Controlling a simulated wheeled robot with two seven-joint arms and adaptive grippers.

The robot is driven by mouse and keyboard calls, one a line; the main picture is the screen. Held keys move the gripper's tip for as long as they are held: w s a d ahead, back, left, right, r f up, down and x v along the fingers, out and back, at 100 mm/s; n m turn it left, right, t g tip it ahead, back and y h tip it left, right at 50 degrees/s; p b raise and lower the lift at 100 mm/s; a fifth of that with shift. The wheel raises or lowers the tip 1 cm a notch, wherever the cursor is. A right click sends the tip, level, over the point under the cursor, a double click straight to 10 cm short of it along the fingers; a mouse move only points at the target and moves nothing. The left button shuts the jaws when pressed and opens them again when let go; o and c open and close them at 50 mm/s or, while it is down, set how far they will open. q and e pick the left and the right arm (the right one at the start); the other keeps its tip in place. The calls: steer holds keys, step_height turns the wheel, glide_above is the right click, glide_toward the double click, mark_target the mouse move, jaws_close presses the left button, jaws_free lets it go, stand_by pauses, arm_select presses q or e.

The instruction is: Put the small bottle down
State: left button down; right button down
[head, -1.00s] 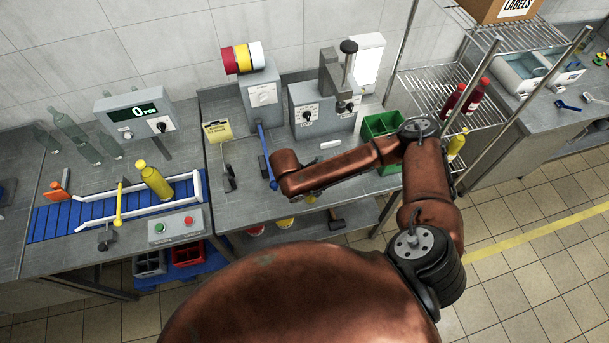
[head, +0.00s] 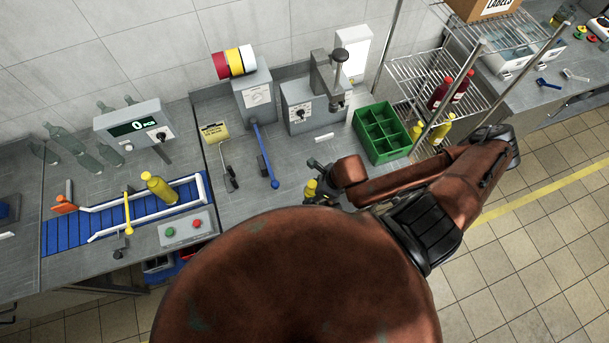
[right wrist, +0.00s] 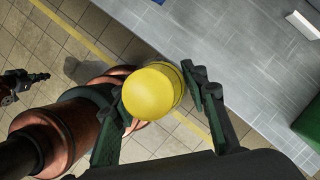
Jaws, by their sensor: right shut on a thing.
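The small yellow bottle (head: 311,189) is in my right gripper (head: 325,193), by the front edge of the middle bench in the head view. In the right wrist view the bottle (right wrist: 150,94) shows its round yellow end between the two dark fingers of the gripper (right wrist: 155,112). There it appears over the floor beside the grey bench top (right wrist: 230,60); its height is hard to tell. My arm partly hides the gripper in the head view.
A green divided crate (head: 382,133) stands on the bench, right of the grey press (head: 310,105). A blue lever (head: 266,165) reaches forward. Another yellow bottle (head: 160,188) stands on the blue conveyor (head: 70,233). A wire rack (head: 415,70) stands at right.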

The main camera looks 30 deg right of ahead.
steer(key=shift+s+a+r+n, duration=0.1)
steer(key=shift+r+n, duration=0.2)
steer(key=shift+f, duration=0.15)
steer(key=shift+w+d+f+b, duration=0.45)
steer(key=shift+w+f+b, duration=0.65)
steer(key=shift+w+f, duration=1.1)
steer(key=shift+w+d+f+b, duration=0.45)
steer(key=shift+w+f+b, duration=0.7)
steer(key=shift+w+f, duration=1)
steer(key=shift+w+d+f+b, duration=0.45)
steer(key=shift+w+f+b, duration=0.65)
steer(key=shift+w+f, duration=1.1)
steer(key=c, duration=1.2)
jaws_free()
steer(key=shift+w+r, duration=0.15)
steer(key=shift+r, duration=0.05)
steer(key=shift+o, duration=0.2)
steer(key=shift+r, duration=0.1)
